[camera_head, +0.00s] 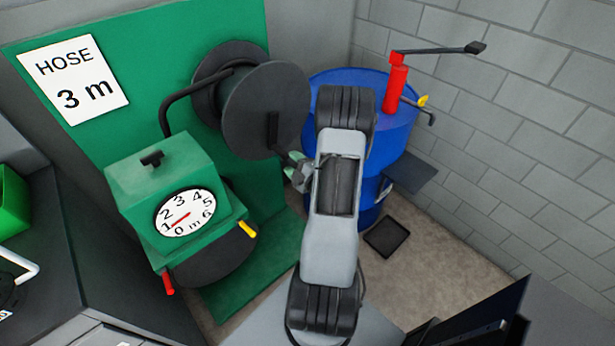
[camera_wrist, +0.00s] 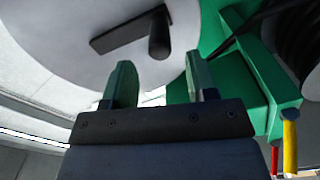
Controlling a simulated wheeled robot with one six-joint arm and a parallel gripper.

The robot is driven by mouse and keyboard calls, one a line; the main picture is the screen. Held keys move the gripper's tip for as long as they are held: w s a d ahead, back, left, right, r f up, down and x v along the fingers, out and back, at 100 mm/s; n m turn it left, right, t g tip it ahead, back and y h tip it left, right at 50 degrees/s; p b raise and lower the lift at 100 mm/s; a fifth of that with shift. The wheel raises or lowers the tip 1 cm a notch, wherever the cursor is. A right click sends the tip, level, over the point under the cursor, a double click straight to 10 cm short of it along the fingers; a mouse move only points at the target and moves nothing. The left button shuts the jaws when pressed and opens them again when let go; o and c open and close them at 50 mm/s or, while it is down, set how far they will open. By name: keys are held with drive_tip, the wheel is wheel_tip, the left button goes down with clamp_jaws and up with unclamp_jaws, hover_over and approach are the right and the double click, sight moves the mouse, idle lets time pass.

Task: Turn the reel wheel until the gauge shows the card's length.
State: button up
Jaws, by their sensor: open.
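The white card (camera_head: 82,80) on the green panel reads "HOSE 3 m".
A green housing (camera_head: 150,180) carries the gauge, with a red lever (camera_head: 168,284) and a yellow lever (camera_head: 247,229) below. A blue drum (camera_head: 325,85) with a red pump (camera_head: 397,85) stands behind my arm. A dark tray (camera_head: 387,237) lies on the floor.

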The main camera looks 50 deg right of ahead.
drive_tip(key=s, duration=0.8)
drive_tip(key=shift+s+a+b, duration=0.15)
drive_tip(key=shift+a+b, duration=0.25)
idle(1.1)
